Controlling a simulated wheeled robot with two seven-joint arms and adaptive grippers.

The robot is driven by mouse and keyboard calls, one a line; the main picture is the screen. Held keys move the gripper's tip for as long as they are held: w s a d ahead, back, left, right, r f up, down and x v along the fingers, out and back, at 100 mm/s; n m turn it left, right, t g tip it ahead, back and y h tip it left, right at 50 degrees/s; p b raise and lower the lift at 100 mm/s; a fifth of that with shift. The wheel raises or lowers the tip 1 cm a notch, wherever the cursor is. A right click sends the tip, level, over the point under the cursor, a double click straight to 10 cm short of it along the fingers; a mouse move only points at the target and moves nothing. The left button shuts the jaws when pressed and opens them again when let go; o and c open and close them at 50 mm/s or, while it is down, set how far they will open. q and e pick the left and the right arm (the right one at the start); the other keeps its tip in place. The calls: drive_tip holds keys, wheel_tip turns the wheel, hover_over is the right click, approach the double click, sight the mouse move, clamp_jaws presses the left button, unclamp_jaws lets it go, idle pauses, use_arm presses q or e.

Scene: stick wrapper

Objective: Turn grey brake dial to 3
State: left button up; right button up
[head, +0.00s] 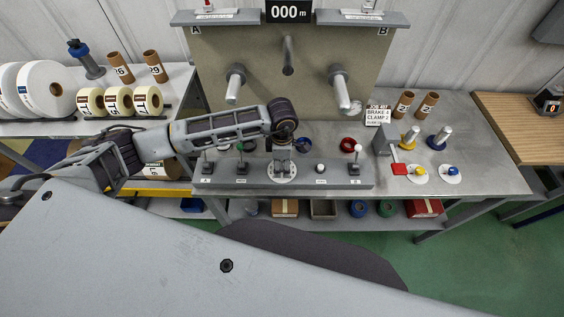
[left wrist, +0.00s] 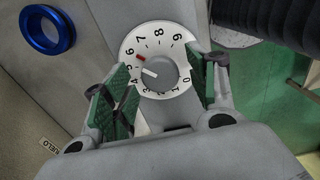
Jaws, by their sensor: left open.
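The grey brake dial (head: 282,172) is on the front console, under my left gripper (head: 283,148). In the left wrist view the grey knob (left wrist: 163,74) sits on a round white number plate (left wrist: 160,44), which appears turned. Its white pointer faces left and slightly up, around the 4 to 5 marks; the exact value is hard to read. A small red mark (left wrist: 139,58) is on the plate near 5 and 6. My left gripper (left wrist: 160,88) is open, its green-padded fingers on either side of the knob, with gaps visible. My right gripper is not in view.
A post panel (head: 260,75) rises behind. Rolls (head: 120,99) stand at the left.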

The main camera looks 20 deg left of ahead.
use_arm(q)
drive_tip(key=c, duration=1)
drive_tip(key=shift+c, duration=0.2)
